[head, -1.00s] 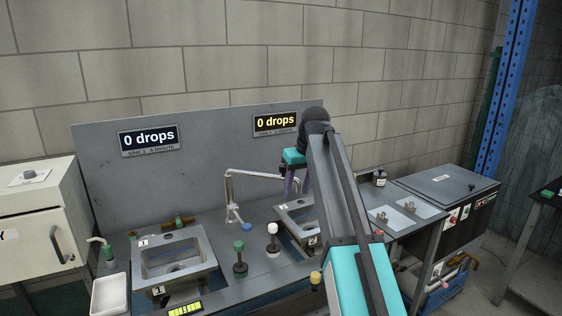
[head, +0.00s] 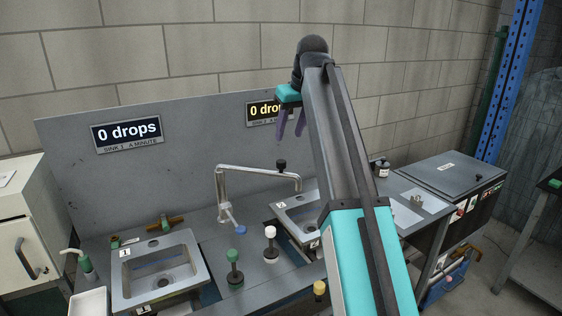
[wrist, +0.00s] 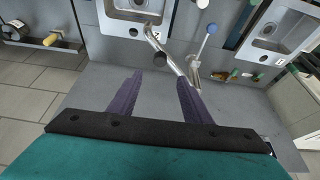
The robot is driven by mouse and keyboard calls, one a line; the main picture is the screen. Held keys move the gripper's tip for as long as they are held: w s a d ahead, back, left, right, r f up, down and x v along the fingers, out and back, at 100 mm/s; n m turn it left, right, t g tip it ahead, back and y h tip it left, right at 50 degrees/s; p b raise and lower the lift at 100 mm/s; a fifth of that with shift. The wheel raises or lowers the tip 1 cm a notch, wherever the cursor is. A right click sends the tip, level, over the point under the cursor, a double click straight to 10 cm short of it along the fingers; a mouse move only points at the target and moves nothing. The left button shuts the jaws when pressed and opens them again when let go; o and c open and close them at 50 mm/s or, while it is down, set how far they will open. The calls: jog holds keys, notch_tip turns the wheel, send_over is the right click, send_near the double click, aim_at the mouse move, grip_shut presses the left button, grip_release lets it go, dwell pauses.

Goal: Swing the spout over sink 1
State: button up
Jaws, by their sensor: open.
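The chrome spout (head: 262,171) rises from the counter between the two sinks, and its arm reaches right, with its black-knobbed end (head: 281,164) at the edge of sink 2 (head: 303,209). Sink 1 (head: 160,265) is at the left, with nothing over it. My gripper (head: 290,133) is open and empty, raised above and near the spout's end in the head view.
A blue-tipped lever (head: 239,229) stands at the spout's base. Green-topped (head: 233,257) and white-topped (head: 270,233) knobs stand in front. A grey back panel (head: 75,160) with two drop displays stands behind. A black-and-grey cabinet (head: 447,180) is at the right.

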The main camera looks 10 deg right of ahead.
aim_at(281, 161)
jog(key=shift+w+f, duration=0.1)
jog(key=shift+f, duration=0.1)
jog(key=shift+p+x, duration=1.6)
jog(key=shift+x, duration=5.15)
grip_shut()
